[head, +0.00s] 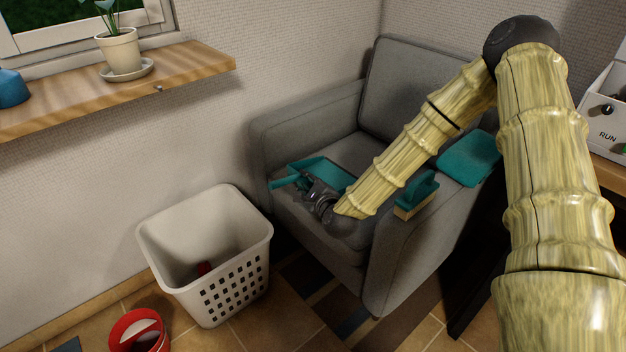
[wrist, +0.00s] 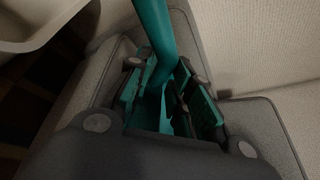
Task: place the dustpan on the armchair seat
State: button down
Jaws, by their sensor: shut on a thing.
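The teal dustpan (head: 322,172) is at the seat of the grey armchair (head: 375,62), its pan over the seat and its handle pointing left. I cannot tell whether the pan rests on the seat. My gripper (head: 310,188) is shut on the dustpan near the front left of the seat. In the wrist view the teal handle (wrist: 155,35) rises between the fingers of my gripper (wrist: 165,90), and the fingers hide part of the pan. The armchair (wrist: 265,115) shows around it.
A teal brush (head: 416,192) and a teal cloth or pad (head: 468,157) lie on the chair's right armrest. A white laundry basket (head: 225,245) stands left of the chair, with a red bin (head: 138,330) before it. A wooden shelf (head: 185,75) holds a potted plant (head: 121,50).

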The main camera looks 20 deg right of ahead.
aim_at(296, 169)
jog(key=d+b+x, duration=0.1)
jog(key=x, duration=0.4)
jog(key=b+x, duration=0.2)
jog(key=x, duration=0.3)
jog(key=d+b+x, duration=0.1)
jog(key=x, duration=0.5)
jog(key=shift+w+d, duration=0.1)
jog(key=shift+d, duration=0.2)
jog(key=shift+f+b, duration=0.95)
jog(key=shift+f, duration=0.8)
jog(key=shift+r, duration=0.1)
jog(key=shift+f, duration=0.2)
jog(key=c, duration=1.3)
grip_release()
jog(key=shift+o, duration=0.2)
jog(key=shift+r, duration=0.1)
